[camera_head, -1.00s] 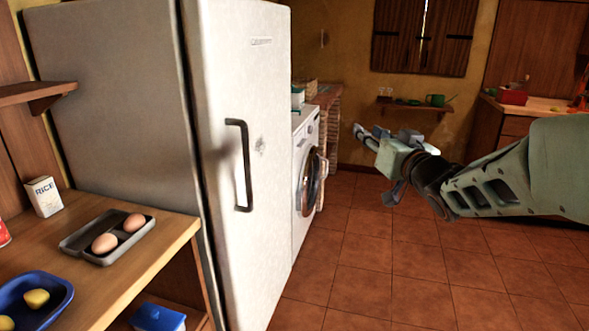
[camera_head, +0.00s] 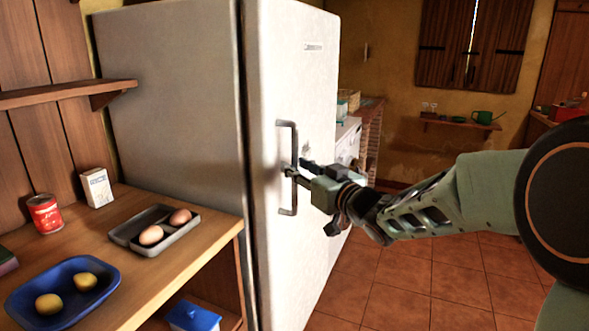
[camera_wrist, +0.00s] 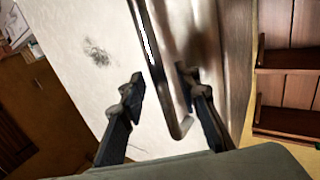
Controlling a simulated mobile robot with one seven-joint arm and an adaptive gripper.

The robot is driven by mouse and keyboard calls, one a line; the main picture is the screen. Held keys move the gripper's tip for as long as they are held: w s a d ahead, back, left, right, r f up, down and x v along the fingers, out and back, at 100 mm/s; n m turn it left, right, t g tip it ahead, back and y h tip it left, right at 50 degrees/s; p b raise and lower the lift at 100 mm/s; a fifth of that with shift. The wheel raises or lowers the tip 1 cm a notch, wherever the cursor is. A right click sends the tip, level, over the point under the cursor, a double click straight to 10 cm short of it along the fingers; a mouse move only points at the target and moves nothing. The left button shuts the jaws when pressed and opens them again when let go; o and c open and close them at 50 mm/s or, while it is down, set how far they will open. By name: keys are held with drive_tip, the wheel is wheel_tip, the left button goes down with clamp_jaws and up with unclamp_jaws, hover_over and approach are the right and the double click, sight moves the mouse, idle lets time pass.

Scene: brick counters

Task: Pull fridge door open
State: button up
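The white fridge door (camera_head: 305,90) is closed against the grey fridge body (camera_head: 170,90). Its dark vertical bar handle (camera_head: 283,208) is on the door's left part. My gripper (camera_head: 292,170) is at the middle of the handle in the head view. In the wrist view my gripper (camera_wrist: 160,85) has its two fingers spread apart, with the handle (camera_wrist: 165,70) running between them. The fingers do not clearly press on the bar; a gap shows on the left finger's side.
A wooden counter (camera_head: 195,258) left of the fridge holds a grey tray with eggs (camera_head: 117,235), a blue dish (camera_head: 15,300), a red can (camera_head: 45,214) and a white box (camera_head: 97,188). A washing machine (camera_head: 347,140) stands beyond the fridge. Tiled floor (camera_head: 400,290) is clear in front.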

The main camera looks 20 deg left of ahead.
drive_tip(key=shift+x, duration=0.9)
drive_tip(key=shift+c, duration=0.2)
clamp_jaws()
